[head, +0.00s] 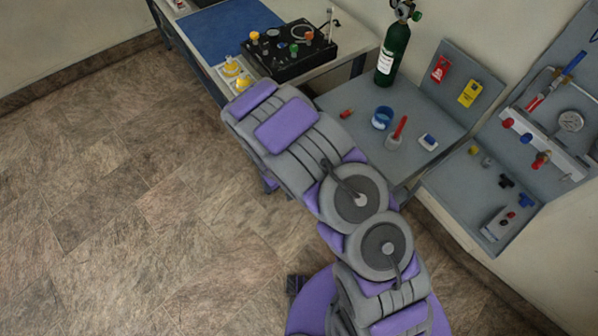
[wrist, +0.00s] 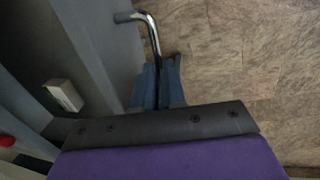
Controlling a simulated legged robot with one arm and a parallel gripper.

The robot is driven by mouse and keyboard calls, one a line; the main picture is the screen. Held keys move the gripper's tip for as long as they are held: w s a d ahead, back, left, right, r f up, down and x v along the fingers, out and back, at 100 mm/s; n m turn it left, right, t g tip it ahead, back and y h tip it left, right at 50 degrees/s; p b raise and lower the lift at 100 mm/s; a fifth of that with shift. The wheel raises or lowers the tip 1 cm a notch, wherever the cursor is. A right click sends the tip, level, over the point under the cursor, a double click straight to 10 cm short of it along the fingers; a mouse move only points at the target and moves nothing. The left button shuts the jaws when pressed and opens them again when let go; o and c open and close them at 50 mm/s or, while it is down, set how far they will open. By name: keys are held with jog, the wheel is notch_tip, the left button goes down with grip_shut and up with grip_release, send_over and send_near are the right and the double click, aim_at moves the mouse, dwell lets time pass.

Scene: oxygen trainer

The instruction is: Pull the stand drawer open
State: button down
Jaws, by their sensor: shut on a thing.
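In the wrist view, my gripper (wrist: 158,88) has its blue-grey fingers closed around the lower part of a curved chrome handle (wrist: 152,32). The handle is fixed to a grey panel (wrist: 92,45), the drawer front. Behind this panel is a dark recess with a small white box (wrist: 63,95) in it, so the drawer appears at least partly open; how far I cannot tell. In the head view, my arm hides the drawer and my gripper.
The head view shows a grey table (head: 447,122) with a green cylinder (head: 393,54) and small items. A bench holds a black box (head: 290,52) and a blue mat (head: 225,28). A grey wall panel (head: 540,150) stands right. Tiled floor (head: 130,190) is clear on the left.

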jog(key=shift+s+a, duration=0.85)
jog(key=shift+a, duration=0.2)
jog(key=c, duration=1.2)
grip_release()
notch_tip(320, 180, up, 17)
jog(key=s+a+p, duration=0.1)
jog(key=a+p, duration=0.1)
jog(key=p, duration=0.1)
jog(key=shift+s+a, duration=0.35)
